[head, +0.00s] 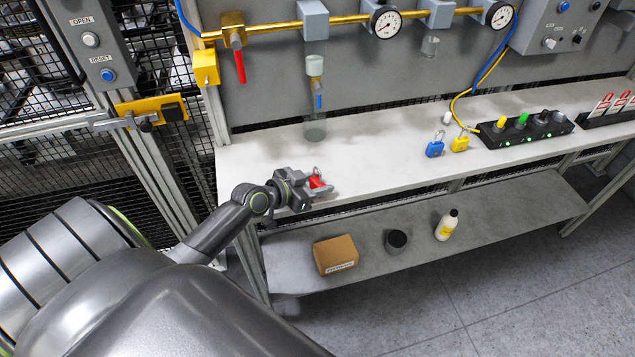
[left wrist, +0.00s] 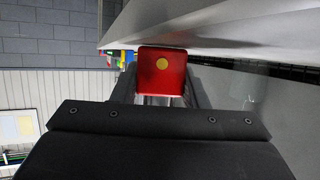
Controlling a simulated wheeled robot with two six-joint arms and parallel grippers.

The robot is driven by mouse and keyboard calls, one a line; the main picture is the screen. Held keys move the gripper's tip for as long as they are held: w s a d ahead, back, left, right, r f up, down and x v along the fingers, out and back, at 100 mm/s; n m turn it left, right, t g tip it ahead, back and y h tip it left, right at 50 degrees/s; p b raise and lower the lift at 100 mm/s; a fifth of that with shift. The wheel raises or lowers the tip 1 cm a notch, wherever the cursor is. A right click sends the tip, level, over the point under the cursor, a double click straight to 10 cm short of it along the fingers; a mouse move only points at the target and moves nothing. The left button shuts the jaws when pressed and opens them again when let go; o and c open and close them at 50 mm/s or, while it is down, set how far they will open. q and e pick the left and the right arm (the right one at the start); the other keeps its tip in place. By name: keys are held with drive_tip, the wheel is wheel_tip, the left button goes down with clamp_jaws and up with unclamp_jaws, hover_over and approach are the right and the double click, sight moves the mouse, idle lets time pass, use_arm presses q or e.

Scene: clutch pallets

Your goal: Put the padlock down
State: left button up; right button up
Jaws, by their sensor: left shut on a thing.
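A red padlock (head: 317,182) with a metal shackle is held in my left gripper (head: 312,186), at the front left edge of the grey bench top (head: 375,165). In the left wrist view, the padlock (left wrist: 161,72) shows as a red block with a yellow dot between the fingers of the left gripper (left wrist: 160,95). The bench surface lies very close to it; I cannot tell whether they touch. A blue padlock (head: 435,146) and a yellow padlock (head: 460,143) stand on the bench to the right. My right gripper is not in view.
A black button box (head: 527,130) sits at the right. The lower shelf holds a cardboard box (head: 336,254), a dark cup (head: 396,241) and a white bottle (head: 446,225). The bench's middle is clear.

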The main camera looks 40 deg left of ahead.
use_arm(q)
drive_tip(key=shift+f, duration=0.15)
drive_tip(key=o, duration=1)
drive_tip(key=shift+r, duration=0.2)
drive_tip(key=shift+s+r, duration=0.1)
drive_tip(key=v, duration=1.1)
drive_tip(key=shift+s+a+r+b, duration=0.1)
drive_tip(key=shift+s+r+b, duration=0.05)
drive_tip(key=shift+s+b, duration=0.25)
